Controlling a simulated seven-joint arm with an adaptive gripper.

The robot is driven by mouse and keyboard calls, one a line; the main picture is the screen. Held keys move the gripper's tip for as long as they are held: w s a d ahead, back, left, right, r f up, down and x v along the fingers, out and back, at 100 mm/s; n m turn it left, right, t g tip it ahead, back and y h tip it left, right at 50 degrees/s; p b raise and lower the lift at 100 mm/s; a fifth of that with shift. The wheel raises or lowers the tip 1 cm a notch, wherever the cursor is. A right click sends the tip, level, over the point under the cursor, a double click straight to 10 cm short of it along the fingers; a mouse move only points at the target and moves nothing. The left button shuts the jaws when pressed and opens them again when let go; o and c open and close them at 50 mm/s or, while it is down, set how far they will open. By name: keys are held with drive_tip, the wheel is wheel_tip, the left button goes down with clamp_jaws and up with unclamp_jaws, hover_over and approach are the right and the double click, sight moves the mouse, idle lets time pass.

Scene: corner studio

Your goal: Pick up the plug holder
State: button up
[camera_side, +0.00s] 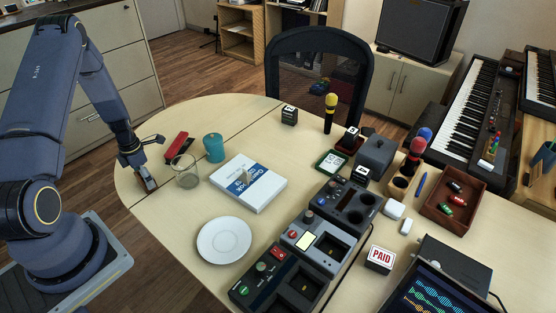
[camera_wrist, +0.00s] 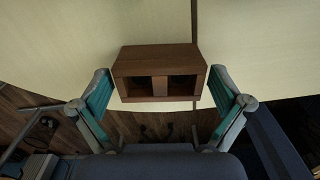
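The plug holder looks to be a small brown wooden block (camera_wrist: 160,57) with two square dark compartments, in the middle of the wrist view. In the side view, a small brown piece of it (camera_side: 151,184) shows at the table's left edge, mostly hidden by my gripper (camera_side: 143,163). In the wrist view, my gripper (camera_wrist: 160,80) is open, with one teal-padded finger on each side of the block. Gaps show between the fingers and the block, and nothing is held.
Close to the right of my gripper are a red stapler-like object (camera_side: 177,146), a clear glass (camera_side: 186,174) and a teal cup (camera_side: 214,148). A white box (camera_side: 263,195) and white saucer (camera_side: 224,251) lie farther right. The table edge is close.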

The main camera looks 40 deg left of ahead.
drive_tip(key=c, duration=1.1)
drive_tip(key=shift+o, duration=0.2)
drive_tip(key=shift+r, duration=0.15)
